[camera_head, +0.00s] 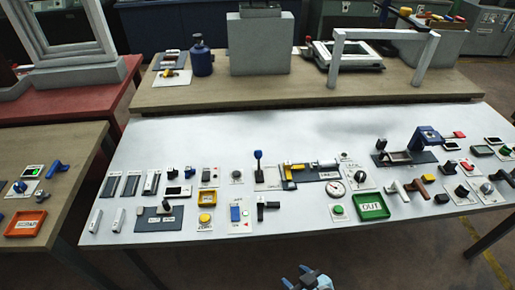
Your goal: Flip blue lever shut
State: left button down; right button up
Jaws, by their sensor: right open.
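A lever with a blue knob (258,155) on a black stem stands nearly upright near the middle of the white table (330,128). Other blue parts also show: a blue clamp-like piece (425,137) over a dark plate on the right, and a blue handle (57,168) on the wooden table at left. I cannot tell which one the task names. My right gripper (306,277) is at the bottom edge, in front of the white table and apart from all of these. It is open, and only its tip end shows. My left gripper is out of view.
Many switches, buttons and knobs crowd the white table. A green OUT tray (386,213) lies near its front edge, with a round gauge (336,188) beside it. A wooden bench (300,91) stands behind. The white table's back strip is clear.

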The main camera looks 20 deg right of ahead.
aim_at(258, 153)
jog(key=i+j, duration=0.3)
jog(key=j, duration=0.2)
jog(key=i+j, duration=0.65)
jog(key=j, duration=0.3)
jog(key=z, duration=2.1)
jog(key=i+l, duration=0.35)
jog(key=l, duration=0.2)
